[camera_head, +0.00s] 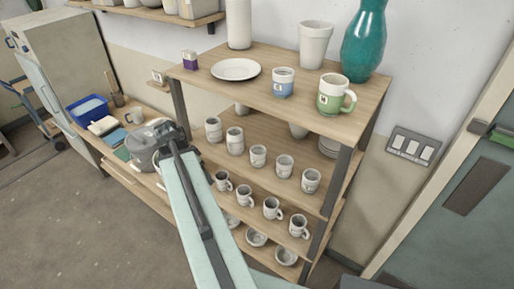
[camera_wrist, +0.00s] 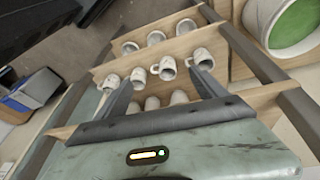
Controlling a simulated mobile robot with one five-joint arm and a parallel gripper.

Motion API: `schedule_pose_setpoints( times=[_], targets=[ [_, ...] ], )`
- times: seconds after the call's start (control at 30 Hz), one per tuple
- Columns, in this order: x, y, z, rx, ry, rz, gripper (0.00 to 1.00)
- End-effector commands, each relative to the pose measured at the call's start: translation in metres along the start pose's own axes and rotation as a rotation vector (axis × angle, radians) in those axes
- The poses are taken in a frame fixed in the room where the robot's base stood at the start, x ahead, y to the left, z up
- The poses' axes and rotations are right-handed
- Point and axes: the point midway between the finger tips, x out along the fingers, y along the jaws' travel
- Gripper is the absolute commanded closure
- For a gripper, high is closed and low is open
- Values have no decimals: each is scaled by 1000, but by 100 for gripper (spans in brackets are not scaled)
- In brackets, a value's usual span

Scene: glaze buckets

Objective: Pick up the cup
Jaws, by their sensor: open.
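Several cups could be the cup. A blue-and-white cup (camera_head: 283,82) and a green-and-white mug (camera_head: 335,95) with a handle stand upright on the shelf unit's top board. Pale cups without visible handles (camera_head: 258,156) stand on the board below, and pale mugs with handles (camera_head: 272,208) on the one under that. In the wrist view, my gripper (camera_wrist: 158,72) is open, its fingers apart with nothing held. Pale mugs (camera_wrist: 167,68) show beyond and between the fingertips. In the head view my arm reaches up left of the shelves; the fingers are not clear there.
Shelf posts (camera_head: 342,180) stand near the cups.

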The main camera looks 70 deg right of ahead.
Motion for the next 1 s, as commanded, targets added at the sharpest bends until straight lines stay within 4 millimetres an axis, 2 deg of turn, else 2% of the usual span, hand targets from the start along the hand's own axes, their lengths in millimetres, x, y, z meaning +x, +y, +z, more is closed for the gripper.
schedule_pose_setpoints(
  times=[0.03, 0.1, 0.2, 0.43, 0.73, 1.0],
  targets=[
    [-5, 18, -39, 142, 15, 25, 19],
    [-1, 37, -72, 295, 37, 49, 19],
    [4, 54, -98, 423, 58, 68, 19],
    [10, 63, -113, 468, 65, 74, 19],
    [27, 88, -160, 466, 64, 73, 19],
    [30, 92, -168, 464, 64, 73, 19]
  ],
)
